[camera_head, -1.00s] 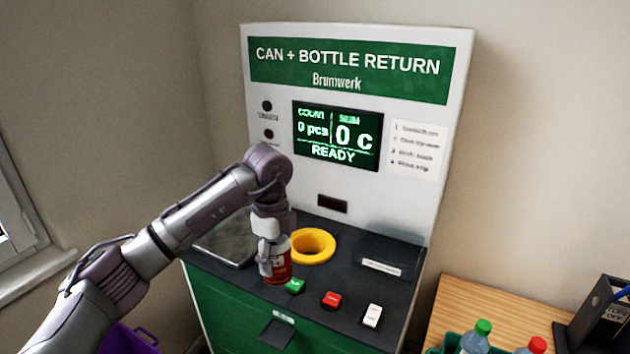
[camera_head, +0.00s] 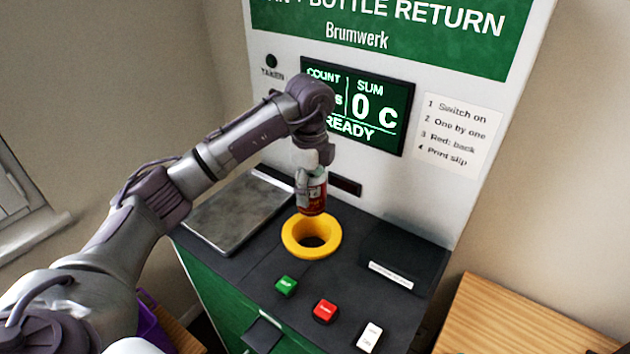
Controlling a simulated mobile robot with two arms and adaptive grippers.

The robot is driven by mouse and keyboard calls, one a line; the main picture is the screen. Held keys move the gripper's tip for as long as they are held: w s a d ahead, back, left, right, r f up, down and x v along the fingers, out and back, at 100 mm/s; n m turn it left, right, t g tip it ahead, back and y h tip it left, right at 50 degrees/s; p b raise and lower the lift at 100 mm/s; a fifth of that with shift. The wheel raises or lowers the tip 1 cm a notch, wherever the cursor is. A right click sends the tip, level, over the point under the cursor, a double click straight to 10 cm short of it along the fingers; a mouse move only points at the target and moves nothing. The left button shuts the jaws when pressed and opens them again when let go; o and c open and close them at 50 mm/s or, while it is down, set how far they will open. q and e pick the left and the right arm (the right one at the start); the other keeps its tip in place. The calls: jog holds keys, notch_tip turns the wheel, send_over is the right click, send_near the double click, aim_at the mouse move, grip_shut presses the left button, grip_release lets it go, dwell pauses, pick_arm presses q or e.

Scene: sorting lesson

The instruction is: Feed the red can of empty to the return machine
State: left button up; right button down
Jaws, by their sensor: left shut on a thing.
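The return machine (camera_head: 265,269) stands ahead with a dark top and a green front. Its screen (camera_head: 378,112) reads READY and a sum of 0 c. The yellow ring-shaped intake (camera_head: 290,240) is on the top, with a dark hole in it. My left gripper (camera_head: 312,182) is shut on the red can (camera_head: 313,204). The can is upright, and its lower end shows just above the back of the yellow ring. The gripper hides part of its upper side. My right gripper is not in view.
A metal plate (camera_head: 238,212) lies left of the intake. Green (camera_head: 286,285), red (camera_head: 325,311) and white (camera_head: 369,336) buttons are in front. A dark slip tray (camera_head: 405,256) is at the right. A wooden table (camera_head: 520,318) stands at the lower right, and a purple container (camera_head: 150,325) at the lower left.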

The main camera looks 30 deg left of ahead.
pick_arm(q)
jog(key=shift+f+b, duration=2.15)
jog(key=shift+f, duration=0.85)
jog(key=shift+f+b, duration=2.3)
jog(key=shift+f, duration=1.65)
jog(key=shift+s+f, duration=0.1)
jog(key=o, duration=0.7)
jog(key=shift+o, duration=0.7)
